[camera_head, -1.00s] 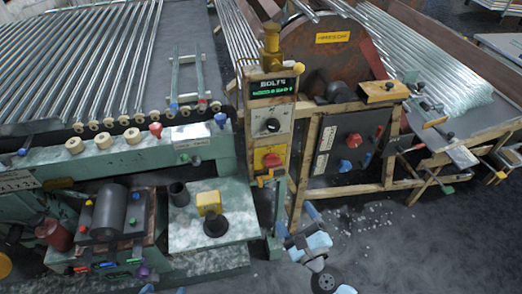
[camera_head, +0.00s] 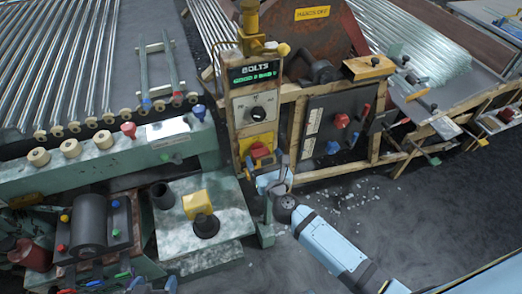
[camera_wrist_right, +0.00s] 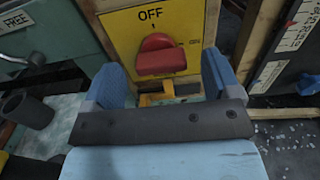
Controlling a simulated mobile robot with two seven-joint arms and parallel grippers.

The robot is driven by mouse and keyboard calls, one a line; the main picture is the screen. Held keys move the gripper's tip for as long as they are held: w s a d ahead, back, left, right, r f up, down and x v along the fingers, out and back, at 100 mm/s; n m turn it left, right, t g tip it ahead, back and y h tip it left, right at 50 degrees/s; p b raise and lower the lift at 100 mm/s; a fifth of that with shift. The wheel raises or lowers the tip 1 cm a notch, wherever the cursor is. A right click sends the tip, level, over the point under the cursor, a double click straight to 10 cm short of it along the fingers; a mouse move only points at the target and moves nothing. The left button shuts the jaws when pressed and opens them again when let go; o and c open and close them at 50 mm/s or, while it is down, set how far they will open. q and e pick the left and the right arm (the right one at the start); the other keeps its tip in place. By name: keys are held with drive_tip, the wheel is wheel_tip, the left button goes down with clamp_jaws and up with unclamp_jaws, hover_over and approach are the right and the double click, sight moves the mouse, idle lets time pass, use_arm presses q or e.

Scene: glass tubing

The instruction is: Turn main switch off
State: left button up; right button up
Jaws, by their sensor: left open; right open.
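The main switch is a red rotary knob (camera_wrist_right: 160,55) on a yellow plate (camera_wrist_right: 120,25) marked OFF above it. In the head view the same red knob (camera_head: 259,152) sits low on the narrow wooden-framed control post, under the BOLTS display. My right gripper (camera_head: 268,177) is just below and in front of the yellow plate. In the right wrist view its blue fingers (camera_wrist_right: 160,72) stand open, left and right of the knob, with gaps on both sides. The gripper is empty. My left gripper is not in view.
A yellow bracket (camera_wrist_right: 160,92) juts out below the knob. A black dial (camera_head: 258,113) is above it on the post. A dark panel (camera_head: 335,125) with red and blue knobs stands to the right, the green machine (camera_head: 110,160) to the left.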

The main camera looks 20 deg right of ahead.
sight(260, 151)
drive_tip(key=shift+w, duration=1.45)
drive_tip(key=shift+c, duration=0.5)
drive_tip(key=c, duration=0.8)
